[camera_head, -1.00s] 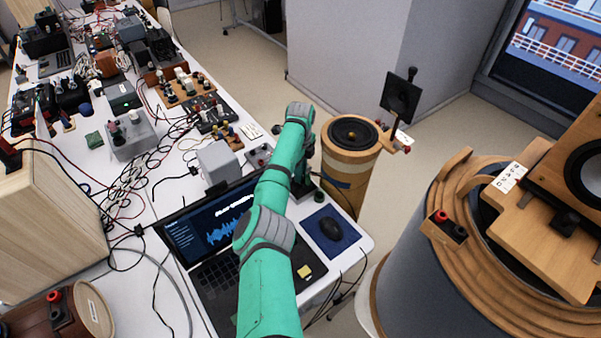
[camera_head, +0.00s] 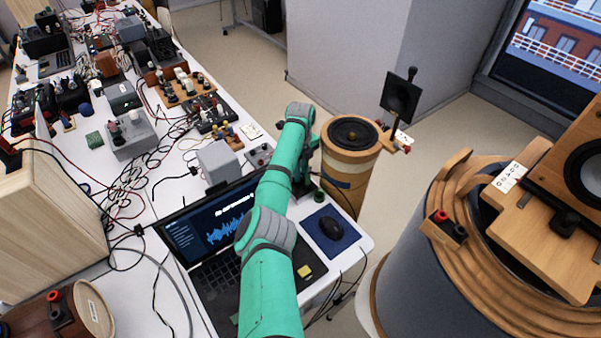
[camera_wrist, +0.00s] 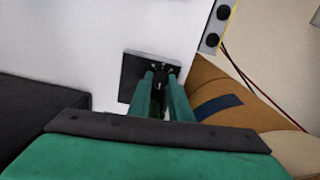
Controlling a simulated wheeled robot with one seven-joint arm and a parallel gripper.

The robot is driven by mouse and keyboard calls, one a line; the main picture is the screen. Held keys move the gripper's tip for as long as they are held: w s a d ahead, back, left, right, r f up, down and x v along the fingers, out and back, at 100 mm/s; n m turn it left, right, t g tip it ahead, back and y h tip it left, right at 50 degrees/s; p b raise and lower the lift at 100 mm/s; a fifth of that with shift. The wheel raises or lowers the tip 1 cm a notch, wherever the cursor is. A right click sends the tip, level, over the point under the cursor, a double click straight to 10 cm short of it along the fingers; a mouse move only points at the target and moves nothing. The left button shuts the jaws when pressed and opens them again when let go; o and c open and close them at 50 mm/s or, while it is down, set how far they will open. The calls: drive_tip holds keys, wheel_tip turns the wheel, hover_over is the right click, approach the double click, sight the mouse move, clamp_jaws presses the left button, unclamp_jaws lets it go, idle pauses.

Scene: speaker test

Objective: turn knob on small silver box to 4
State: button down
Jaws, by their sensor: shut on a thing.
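A small box with a dark grey face (camera_wrist: 131,80) and pale marks around a knob sits on the white table in the wrist view. My gripper (camera_wrist: 161,78) is over the box, its two green fingers close together on the dark knob (camera_wrist: 160,76). The fingers hide most of the knob, and I cannot read its setting. In the head view my green arm reaches to the table's far right end, and my gripper (camera_head: 303,186) points down there. The arm and gripper largely hide the box in that view.
A laptop (camera_head: 215,215) lies beneath my arm. A mouse (camera_head: 331,228) on a blue mat is to its right. A wooden barrel speaker (camera_head: 347,165) stands just past the table edge. A grey box (camera_head: 218,162) and tangled cables crowd the left.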

drive_tip(key=shift+w+a+r, duration=0.1)
drive_tip(key=shift+a, duration=0.05)
drive_tip(key=c, duration=1.9)
unclamp_jaws()
wheel_tip(320, 180, up, 11)
